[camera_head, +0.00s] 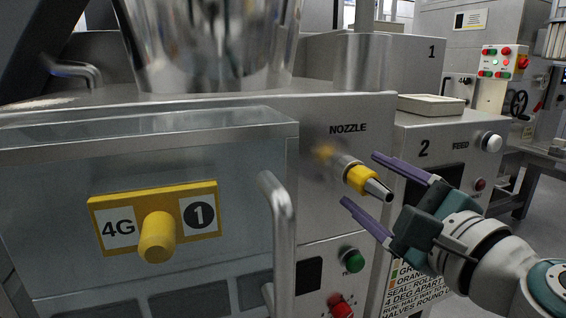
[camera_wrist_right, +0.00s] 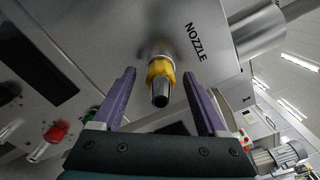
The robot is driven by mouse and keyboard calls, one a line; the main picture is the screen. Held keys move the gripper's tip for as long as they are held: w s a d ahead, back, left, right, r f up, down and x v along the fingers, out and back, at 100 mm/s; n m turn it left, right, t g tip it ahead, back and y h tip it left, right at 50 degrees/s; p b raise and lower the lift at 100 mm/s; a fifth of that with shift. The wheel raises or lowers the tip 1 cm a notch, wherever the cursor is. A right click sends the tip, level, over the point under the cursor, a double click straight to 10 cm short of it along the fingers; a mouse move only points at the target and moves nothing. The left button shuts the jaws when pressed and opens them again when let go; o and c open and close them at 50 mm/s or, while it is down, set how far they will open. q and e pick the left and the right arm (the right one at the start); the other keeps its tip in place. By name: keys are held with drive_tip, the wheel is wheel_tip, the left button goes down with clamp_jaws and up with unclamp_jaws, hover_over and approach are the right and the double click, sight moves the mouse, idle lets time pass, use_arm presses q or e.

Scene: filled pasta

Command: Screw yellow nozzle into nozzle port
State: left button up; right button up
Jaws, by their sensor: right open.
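The yellow nozzle (camera_head: 364,181) has a yellow collar and a metal tip. It sits at the nozzle port (camera_head: 343,164) on the machine's steel front, below the NOZZLE label, and points outward. I cannot tell how deep it is seated. My right gripper (camera_head: 367,181) is open, with its purple fingers on either side of the nozzle. In the right wrist view the nozzle (camera_wrist_right: 160,77) stands between the two fingers (camera_wrist_right: 163,100), with a gap on each side. My left gripper is not in view.
A clear guard with a metal handle (camera_head: 279,250) stands left of the nozzle. A yellow 4G plate with a knob (camera_head: 157,238) is behind it. Green (camera_head: 351,260) and red (camera_head: 340,305) controls are below the port. Machine 2 (camera_head: 450,150) stands to the right.

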drive_tip(key=shift+f+n+b, duration=0.15)
drive_tip(key=shift+n+b, duration=0.3)
drive_tip(key=shift+n, duration=0.75)
drive_tip(key=n, duration=0.3)
drive_tip(key=shift+b, duration=0.35)
drive_tip(key=n, duration=0.5)
drive_tip(key=shift+r, duration=0.2)
drive_tip(key=n, duration=0.5)
drive_tip(key=shift+r+p, duration=0.15)
drive_tip(key=shift+p, duration=0.15)
drive_tip(key=n, duration=0.3)
drive_tip(key=shift+p, duration=0.35)
drive_tip(key=n, duration=0.3)
drive_tip(key=shift+n+p, duration=0.35)
drive_tip(key=shift+n, duration=0.05)
drive_tip(key=n, duration=0.2)
drive_tip(key=shift+n+p, duration=0.3)
drive_tip(key=shift+p, duration=0.1)
drive_tip(key=n+p, duration=0.1)
drive_tip(key=n, duration=0.4)
drive_tip(key=shift+n, duration=0.7)
